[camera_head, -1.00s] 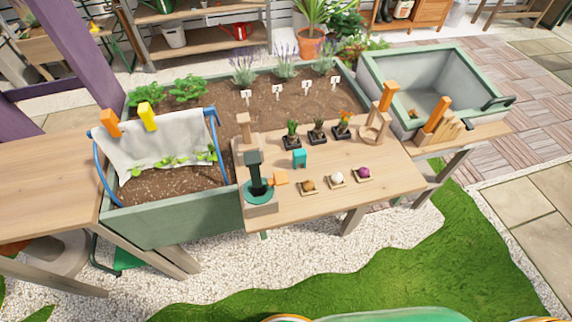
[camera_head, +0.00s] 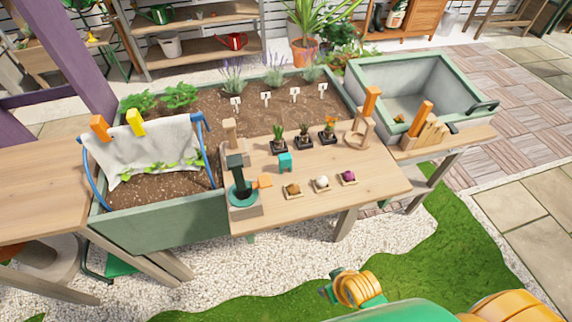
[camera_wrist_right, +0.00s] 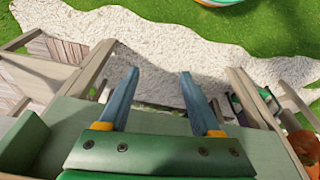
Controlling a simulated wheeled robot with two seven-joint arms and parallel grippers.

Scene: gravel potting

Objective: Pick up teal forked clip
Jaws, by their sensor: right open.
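The teal forked clip (camera_head: 285,162) stands on the wooden table, near its middle, in front of the small black plant pots. Nothing touches it that I can see. My right gripper (camera_wrist_right: 158,75) is open and empty in the right wrist view, with two blue-grey fingers spread over pale gravel. The clip does not show between them. In the head view, green and orange parts of my own body show at the bottom right, well apart from the clip. My left gripper is in neither current view.
Potted seedlings (camera_head: 304,137) stand behind. A cloth-covered planter (camera_head: 150,150) is at left, a grey basin (camera_head: 415,88) at right.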

